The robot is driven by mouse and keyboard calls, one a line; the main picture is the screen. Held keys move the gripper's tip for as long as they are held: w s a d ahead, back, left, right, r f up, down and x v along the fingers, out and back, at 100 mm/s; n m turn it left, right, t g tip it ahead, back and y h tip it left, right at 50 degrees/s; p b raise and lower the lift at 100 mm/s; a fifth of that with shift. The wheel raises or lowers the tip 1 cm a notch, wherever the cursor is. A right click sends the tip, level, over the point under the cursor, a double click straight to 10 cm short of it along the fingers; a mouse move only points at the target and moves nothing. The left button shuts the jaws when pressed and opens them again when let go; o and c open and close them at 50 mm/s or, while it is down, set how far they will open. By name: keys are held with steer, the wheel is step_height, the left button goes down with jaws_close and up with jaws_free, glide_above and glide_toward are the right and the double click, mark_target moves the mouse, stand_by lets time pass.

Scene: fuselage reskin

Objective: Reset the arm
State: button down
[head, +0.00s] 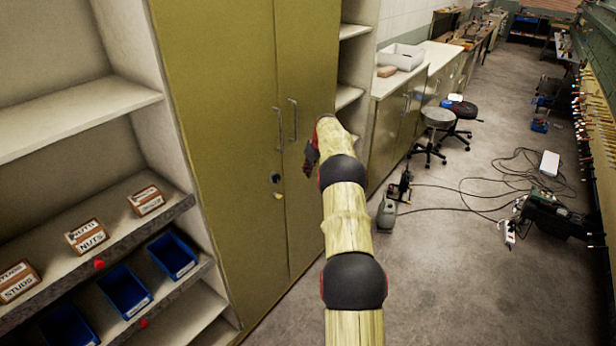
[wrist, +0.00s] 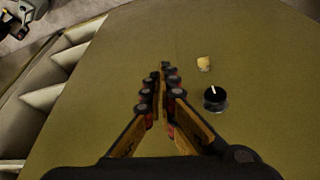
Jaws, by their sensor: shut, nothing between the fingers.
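My arm reaches forward in the head view, and my gripper (head: 310,157) is at its end, in front of the right door of a tall olive-green cabinet (head: 220,120). In the wrist view my gripper (wrist: 164,75) points at the green door surface (wrist: 120,80). Its fingers are together with nothing between them. A round black lock knob (wrist: 215,98) and a small yellowish tag (wrist: 204,64) are to the right of the fingers there. I cannot tell whether the fingertips touch the door.
Two cabinet handles (head: 279,124) are beside the gripper; both doors look closed. Open shelves with labelled boxes (head: 87,236) and blue bins (head: 124,290) stand at left. Stools (head: 438,119), cables and equipment (head: 556,217) lie on the floor at right. Some grey floor (head: 440,290) is clear.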

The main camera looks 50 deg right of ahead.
steer(key=v, duration=0.6)
steer(key=shift+s+d+r, duration=0.3)
steer(key=shift+d+r, duration=0.05)
